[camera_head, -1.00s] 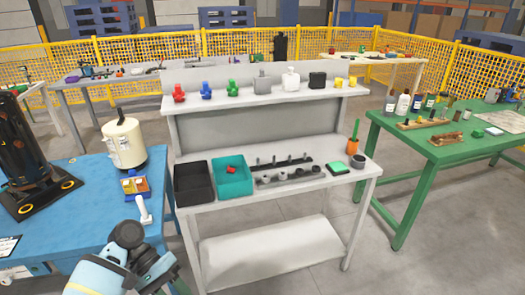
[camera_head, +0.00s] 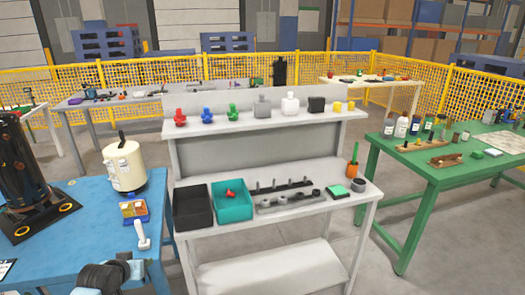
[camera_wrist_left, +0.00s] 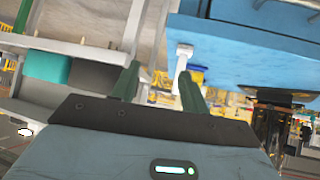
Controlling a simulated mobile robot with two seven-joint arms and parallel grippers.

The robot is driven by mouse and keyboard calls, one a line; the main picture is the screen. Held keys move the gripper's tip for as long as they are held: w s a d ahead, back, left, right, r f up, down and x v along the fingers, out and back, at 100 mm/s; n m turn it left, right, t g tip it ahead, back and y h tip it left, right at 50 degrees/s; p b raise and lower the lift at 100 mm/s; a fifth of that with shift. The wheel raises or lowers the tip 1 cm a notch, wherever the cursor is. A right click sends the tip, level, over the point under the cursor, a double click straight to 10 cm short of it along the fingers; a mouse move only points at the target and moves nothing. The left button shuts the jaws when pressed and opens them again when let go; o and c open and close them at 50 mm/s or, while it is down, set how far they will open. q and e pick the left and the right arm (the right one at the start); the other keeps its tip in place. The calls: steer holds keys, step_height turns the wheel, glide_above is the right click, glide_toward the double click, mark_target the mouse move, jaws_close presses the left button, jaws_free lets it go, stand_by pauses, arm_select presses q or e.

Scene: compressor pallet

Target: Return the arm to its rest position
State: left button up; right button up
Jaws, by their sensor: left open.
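My left gripper (camera_wrist_left: 155,85) shows in the left wrist view with its two dark green fingers apart and nothing between them. In that view the blue table (camera_wrist_left: 250,50) is at the upper right and the light workbench at the left, both tilted. In the head view, part of my left arm (camera_head: 105,278) shows at the bottom left, in front of the blue table (camera_head: 85,240); its fingers are out of that view. My right gripper is in neither view.
The white workbench (camera_head: 240,228) holds a black bin (camera_head: 192,222), a teal bin (camera_head: 232,214) with a red part, and a rack of pegs. A green table (camera_head: 440,176) stands right.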

arm_select(q)
steer(key=w+a+r+m+t+y, duration=0.1)
steer(key=w+r+m+t, duration=0.1)
steer(key=r+t, duration=0.15)
steer(key=w+a+r+m+t, duration=0.1)
steer(key=w+r+m+t, duration=0.1)
steer(key=r, duration=0.2)
steer(key=s+d+f+g+h, duration=0.1)
steer(key=s+d+f, duration=0.3)
steer(key=s+f, duration=0.25)
steer(key=s+d+f+g, duration=0.1)
steer(key=s+d+f, duration=0.2)
steer(key=s+f, duration=0.3)
steer(key=s+d+f+g+h, duration=0.15)
steer(key=s+d+f, duration=0.25)
steer(key=s, duration=0.4)
steer(key=s+d+f+g, duration=0.1)
steer(key=s+d, duration=0.1)
steer(key=s, duration=0.6)
steer(key=s+d+f+g, duration=0.1)
steer(key=s+d, duration=0.2)
steer(key=s, duration=0.6)
steer(key=s+d+f+n+g, duration=0.1)
steer(key=s+d+f, duration=0.1)
steer(key=s, duration=0.6)
steer(key=shift+s+d+h, duration=0.25)
steer(key=shift+d+h, duration=0.1)
steer(key=shift+d, duration=0.05)
steer(key=shift+c, duration=1)
